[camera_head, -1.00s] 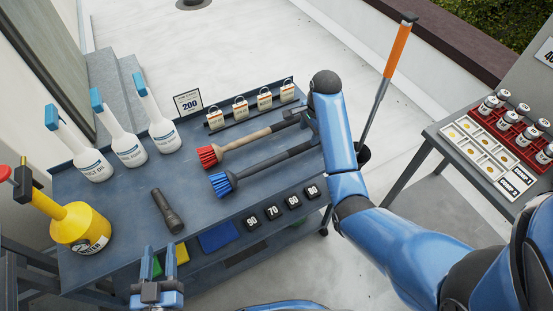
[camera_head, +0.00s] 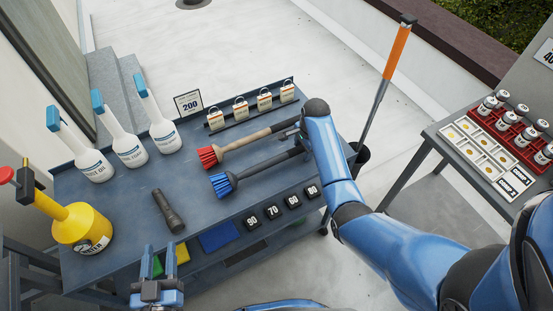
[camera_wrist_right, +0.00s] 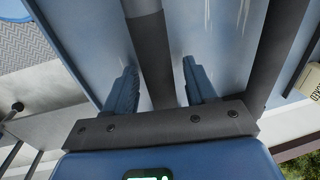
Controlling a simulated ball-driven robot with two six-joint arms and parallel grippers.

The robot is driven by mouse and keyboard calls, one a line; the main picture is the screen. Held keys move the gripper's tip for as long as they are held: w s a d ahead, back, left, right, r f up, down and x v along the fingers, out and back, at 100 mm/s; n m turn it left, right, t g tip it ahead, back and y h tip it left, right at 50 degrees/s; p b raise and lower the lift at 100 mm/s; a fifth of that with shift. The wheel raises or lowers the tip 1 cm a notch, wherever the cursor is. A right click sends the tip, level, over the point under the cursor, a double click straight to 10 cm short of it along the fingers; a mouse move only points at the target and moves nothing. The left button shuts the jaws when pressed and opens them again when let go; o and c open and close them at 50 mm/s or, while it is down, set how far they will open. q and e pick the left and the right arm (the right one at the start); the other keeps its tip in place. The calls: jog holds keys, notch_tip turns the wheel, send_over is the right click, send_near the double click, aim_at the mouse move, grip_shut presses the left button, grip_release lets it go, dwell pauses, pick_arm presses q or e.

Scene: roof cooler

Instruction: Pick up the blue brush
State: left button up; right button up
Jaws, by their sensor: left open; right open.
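The blue brush (camera_head: 224,183) lies on the blue-grey table, with blue bristles at the left and a dark handle running up to the right. Its handle end is hidden under my right arm. My right gripper (camera_head: 297,138) is largely hidden by its own wrist in the head view. In the right wrist view my right gripper (camera_wrist_right: 159,68) is open, with one finger on each side of the dark handle (camera_wrist_right: 152,50); contact is not visible. My left gripper (camera_head: 160,268) is open and empty at the table's front edge.
A red brush (camera_head: 209,155) lies parallel, just behind the blue one; its dark handle end (camera_wrist_right: 273,45) shows at right in the wrist view. Padlocks (camera_head: 240,108) stand behind, numbered black blocks (camera_head: 273,211) in front, a flashlight (camera_head: 168,211) and spray bottles (camera_head: 128,148) at left.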

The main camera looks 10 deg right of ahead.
jog(key=shift+r, duration=0.1)
grip_shut()
jog(key=shift+r, duration=0.1)
dwell(0.3)
